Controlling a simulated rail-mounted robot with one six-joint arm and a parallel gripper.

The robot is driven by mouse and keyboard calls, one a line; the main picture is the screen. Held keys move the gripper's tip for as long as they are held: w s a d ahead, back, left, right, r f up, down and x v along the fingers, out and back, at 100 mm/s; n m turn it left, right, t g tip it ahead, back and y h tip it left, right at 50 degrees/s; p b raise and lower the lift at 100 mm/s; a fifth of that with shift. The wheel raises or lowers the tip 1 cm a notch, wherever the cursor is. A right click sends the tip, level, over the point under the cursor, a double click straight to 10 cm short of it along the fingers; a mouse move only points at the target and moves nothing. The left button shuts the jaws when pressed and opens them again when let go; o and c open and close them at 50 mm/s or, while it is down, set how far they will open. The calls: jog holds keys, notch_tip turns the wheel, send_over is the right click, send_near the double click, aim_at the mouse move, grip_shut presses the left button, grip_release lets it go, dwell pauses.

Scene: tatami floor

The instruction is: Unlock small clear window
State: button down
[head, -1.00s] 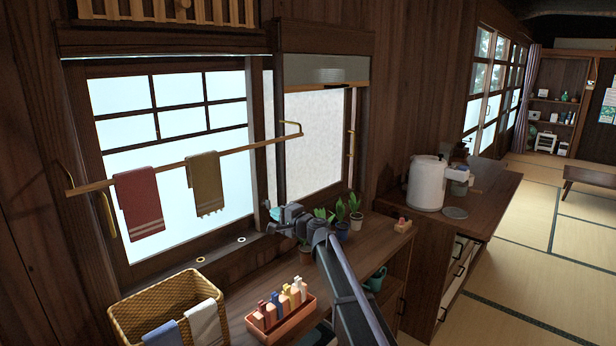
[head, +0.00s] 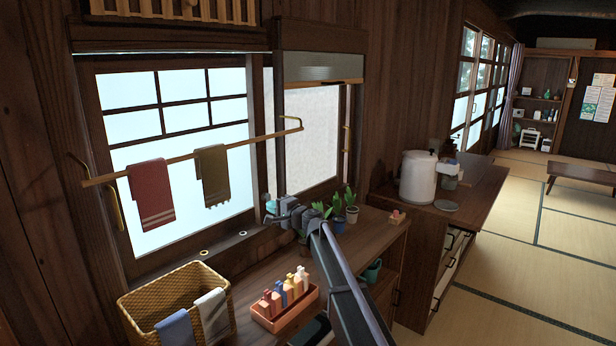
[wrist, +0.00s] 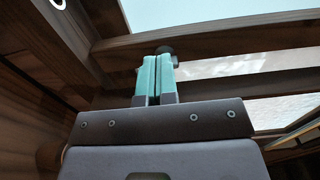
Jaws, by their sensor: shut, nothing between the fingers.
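The window with clear-looking bright panes (head: 180,115) in dark wooden bars fills the left of the head view. A paler, cloudy pane (head: 312,135) is to its right, past a dark post. My gripper (head: 270,204) is low beside that post, above the counter. In the wrist view, the teal fingers of my gripper (wrist: 156,62) are together and empty, pointing at the wooden window frame (wrist: 205,38). A small dark round knob (wrist: 166,50) shows right at the fingertips; I cannot tell whether they touch it or whether it is the lock.
A wooden rail (head: 195,152) with two towels crosses the window. On the counter are a wicker basket (head: 180,300), an orange tray (head: 285,318) of small bottles and potted plants (head: 345,205) close to my arm. A white kettle (head: 418,177) stands further right.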

jog(key=shift+x, duration=1.75)
jog(key=shift+w+d, duration=0.45)
jog(key=shift+s, duration=0.1)
send_near(259, 199)
jog(key=shift+s+d, duration=0.1)
jog(key=shift+s, duration=0.25)
